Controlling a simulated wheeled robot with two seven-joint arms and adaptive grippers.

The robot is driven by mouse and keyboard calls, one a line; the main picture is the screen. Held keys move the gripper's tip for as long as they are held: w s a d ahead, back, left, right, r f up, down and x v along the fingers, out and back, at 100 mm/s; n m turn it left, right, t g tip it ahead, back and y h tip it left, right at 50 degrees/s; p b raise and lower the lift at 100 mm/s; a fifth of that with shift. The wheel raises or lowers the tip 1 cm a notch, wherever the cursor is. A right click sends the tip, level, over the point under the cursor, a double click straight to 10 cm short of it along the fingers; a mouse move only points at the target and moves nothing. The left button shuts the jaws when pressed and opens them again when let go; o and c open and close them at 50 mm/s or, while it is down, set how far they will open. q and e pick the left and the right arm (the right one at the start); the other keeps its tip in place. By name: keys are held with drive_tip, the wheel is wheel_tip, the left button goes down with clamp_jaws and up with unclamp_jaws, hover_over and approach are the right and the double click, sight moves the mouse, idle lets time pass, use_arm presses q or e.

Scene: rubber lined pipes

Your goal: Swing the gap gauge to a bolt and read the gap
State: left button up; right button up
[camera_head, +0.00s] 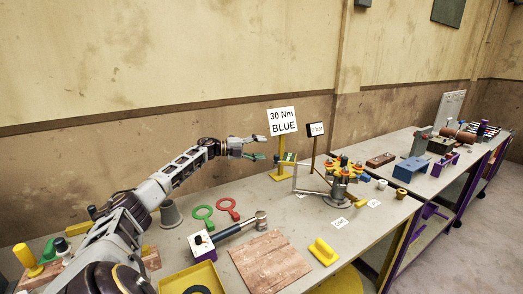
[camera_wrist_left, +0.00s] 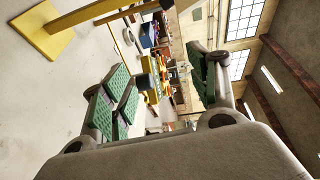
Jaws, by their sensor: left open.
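My left gripper (camera_head: 258,147) is open and empty. It hangs above the back of the near table, left of the sign post and apart from the flange assembly. In the left wrist view, its two green-padded fingers (camera_wrist_left: 168,88) stand wide apart with nothing gripped between them. My right gripper is not visible.
A white "30 Nm BLUE" sign (camera_head: 283,121) stands on a yellow post behind the swing arm. A black-framed "bar" sign (camera_head: 316,129) is beside it. A hammer-like tool (camera_head: 240,227), green ring (camera_head: 203,213), red ring (camera_head: 227,209) and wooden board (camera_head: 268,262) lie in front.

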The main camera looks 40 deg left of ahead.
use_arm(q)
drive_tip(key=s+a+b, duration=0.1)
drive_tip(key=s+a, duration=0.2)
drive_tip(key=a, duration=0.3)
drive_tip(key=shift+s, duration=0.4)
idle(0.8)
idle(0.8)
drive_tip(key=shift+r, duration=0.15)
wheel_tip(320, 180, up, 21)
drive_tip(key=p, duration=2.1)
drive_tip(key=shift+r+p, duration=0.4)
drive_tip(key=shift+p, duration=0.15)
